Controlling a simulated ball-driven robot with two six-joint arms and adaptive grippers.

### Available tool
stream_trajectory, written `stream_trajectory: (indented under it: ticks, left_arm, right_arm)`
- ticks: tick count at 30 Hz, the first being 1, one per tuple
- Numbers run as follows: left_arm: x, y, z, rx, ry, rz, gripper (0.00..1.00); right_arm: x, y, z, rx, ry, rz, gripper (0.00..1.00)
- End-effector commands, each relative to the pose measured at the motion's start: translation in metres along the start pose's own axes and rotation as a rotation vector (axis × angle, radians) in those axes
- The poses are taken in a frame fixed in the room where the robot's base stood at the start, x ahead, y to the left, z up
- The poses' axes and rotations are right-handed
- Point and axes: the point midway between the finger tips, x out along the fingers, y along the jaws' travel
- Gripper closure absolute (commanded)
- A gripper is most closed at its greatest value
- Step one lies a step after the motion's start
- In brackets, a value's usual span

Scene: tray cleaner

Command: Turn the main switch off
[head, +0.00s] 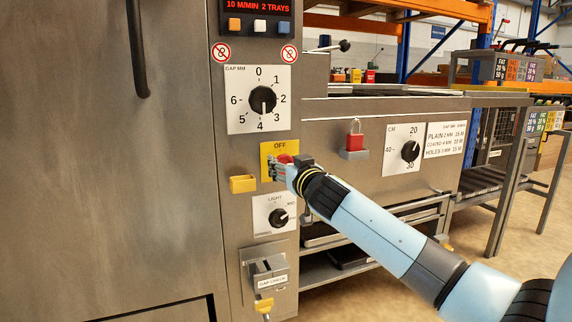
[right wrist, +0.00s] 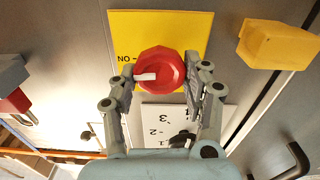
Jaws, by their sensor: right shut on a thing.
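The main switch is a red round knob (right wrist: 160,68) with a white pointer on a yellow plate (right wrist: 190,25). In the head view the plate (head: 268,148) reads OFF at its top. In the right wrist view, which is upside down, the pointer aims left at the ON mark. My right gripper (head: 281,168) is at the plate, its fingers on either side of the knob and shut on it. In the head view it hides most of the knob. My left gripper is not in view.
A yellow box-like holder (head: 243,184) sits left of the plate. The gap dial (head: 263,100) is above and the light dial (head: 279,217) below. A red padlock (head: 355,140) hangs to the right. A gap check lever (head: 267,270) is lower down.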

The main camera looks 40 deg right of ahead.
Motion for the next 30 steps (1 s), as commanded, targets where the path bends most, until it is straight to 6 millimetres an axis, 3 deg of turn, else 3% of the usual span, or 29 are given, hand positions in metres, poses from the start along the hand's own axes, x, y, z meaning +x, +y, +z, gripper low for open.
stream_trajectory:
  ticks: [26,30]
  left_arm:
    - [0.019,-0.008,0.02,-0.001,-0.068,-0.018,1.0]
    - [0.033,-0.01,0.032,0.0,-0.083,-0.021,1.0]
  right_arm:
    - [0.0,-0.004,0.001,-0.766,-0.001,-0.001,0.84]
    - [0.0,-0.004,0.001,-0.899,-0.001,-0.001,0.84]
